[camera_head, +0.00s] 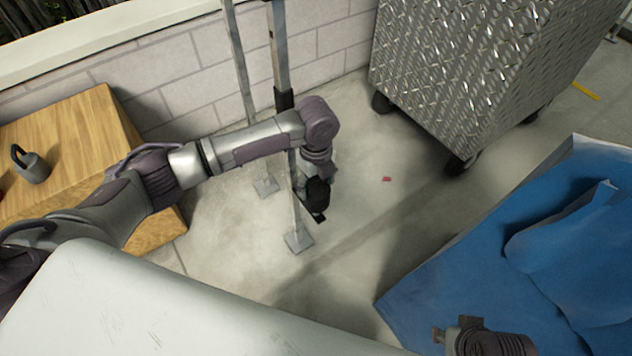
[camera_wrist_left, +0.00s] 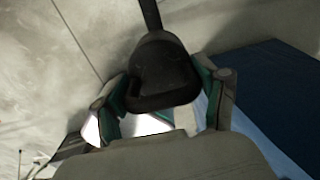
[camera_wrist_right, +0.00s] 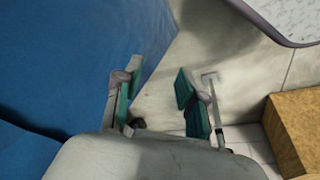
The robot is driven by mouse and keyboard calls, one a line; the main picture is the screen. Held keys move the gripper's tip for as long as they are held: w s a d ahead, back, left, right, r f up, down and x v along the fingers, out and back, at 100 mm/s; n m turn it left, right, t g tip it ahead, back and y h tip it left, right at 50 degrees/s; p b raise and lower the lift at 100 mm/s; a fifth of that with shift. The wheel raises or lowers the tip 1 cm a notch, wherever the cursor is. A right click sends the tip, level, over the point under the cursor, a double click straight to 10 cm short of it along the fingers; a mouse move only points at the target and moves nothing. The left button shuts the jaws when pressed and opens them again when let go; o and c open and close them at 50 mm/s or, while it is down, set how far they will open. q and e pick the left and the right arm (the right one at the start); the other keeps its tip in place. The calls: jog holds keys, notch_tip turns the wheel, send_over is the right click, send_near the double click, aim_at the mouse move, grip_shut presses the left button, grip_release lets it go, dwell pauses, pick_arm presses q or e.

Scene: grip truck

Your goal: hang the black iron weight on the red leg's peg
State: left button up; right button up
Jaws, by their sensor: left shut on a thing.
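My left gripper (camera_head: 316,192) is shut on a black weight (camera_head: 317,196), low above the floor beside a thin metal leg (camera_head: 297,215). In the left wrist view the dark weight (camera_wrist_left: 165,68) fills the space between the green-lined fingers (camera_wrist_left: 165,110). A dark bar runs up from it to the picture's top edge; I cannot tell whether that is part of the weight. No red leg or peg can be made out. My right gripper (camera_head: 440,335) is at the bottom right. In the right wrist view its fingers (camera_wrist_right: 160,85) are apart, with nothing between them.
A dark grey kettlebell (camera_head: 34,170) stands on a wooden box (camera_head: 75,135) at left. A second metal leg (camera_head: 243,70) stands close by. A diamond-plate cabinet (camera_head: 470,70) on wheels is at back right, and a blue tarp (camera_head: 450,270) at right.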

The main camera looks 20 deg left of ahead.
aim_at(316, 187)
pick_arm(q)
jog(key=shift+w+f+b, duration=0.1)
jog(key=shift+f+b, duration=0.25)
jog(key=shift+b, duration=0.2)
jog(key=shift+f+b, duration=0.55)
jog(key=shift+b, duration=0.1)
jog(key=shift+f+b, duration=0.6)
jog(key=shift+b, duration=0.2)
jog(key=shift+f, duration=0.8)
pick_arm(e)
jog(key=w+a+r+t+y, duration=0.1)
jog(key=w+a+r+t, duration=0.1)
jog(key=w+r+t, duration=0.2)
jog(key=shift+w+a+r+t, duration=0.15)
jog(key=shift+w+t, duration=0.15)
jog(key=shift+w, duration=1.05)
pick_arm(q)
jog(key=shift+f, duration=0.2)
pick_arm(e)
jog(key=shift+w+r, duration=0.1)
jog(key=shift+w, duration=0.05)
pick_arm(q)
jog(key=shift+f, duration=0.3)
pick_arm(e)
jog(key=shift+s+d+f+g, duration=0.25)
jog(key=shift+s+f+g, duration=0.1)
jog(key=shift+s, duration=0.35)
jog(key=shift+s+d+f+g, duration=0.2)
jog(key=shift+s+f+g, duration=0.15)
jog(key=shift+s, duration=0.3)
